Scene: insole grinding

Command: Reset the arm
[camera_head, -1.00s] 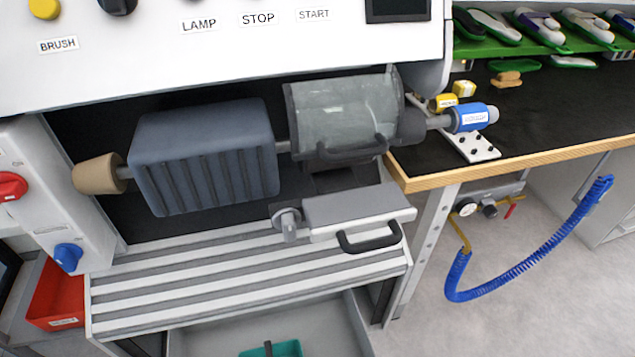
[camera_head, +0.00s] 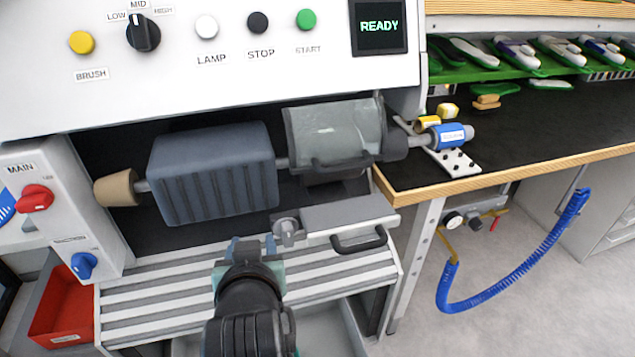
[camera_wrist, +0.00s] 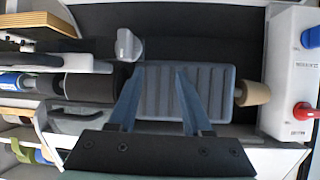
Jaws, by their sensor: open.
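My gripper (camera_head: 253,243) is low in the middle of the head view, over the slatted grey shelf in front of the grinding machine. It is open, with nothing between its two blue fingers. In the wrist view my gripper (camera_wrist: 157,75) shows its fingers spread apart, pointing toward the ribbed dark-blue drum (camera_wrist: 212,88). In the head view that drum (camera_head: 212,172) sits in the machine's opening, behind and above the gripper. My arm covers part of the slatted shelf (camera_head: 330,280).
A clear guard (camera_head: 335,130) covers the shaft right of the drum. A grey rest with a black handle (camera_head: 360,240) juts out right of my gripper. A red bin (camera_head: 66,305) stands at left. A workbench (camera_head: 540,125) with insoles and a blue coiled hose (camera_head: 520,275) is at right.

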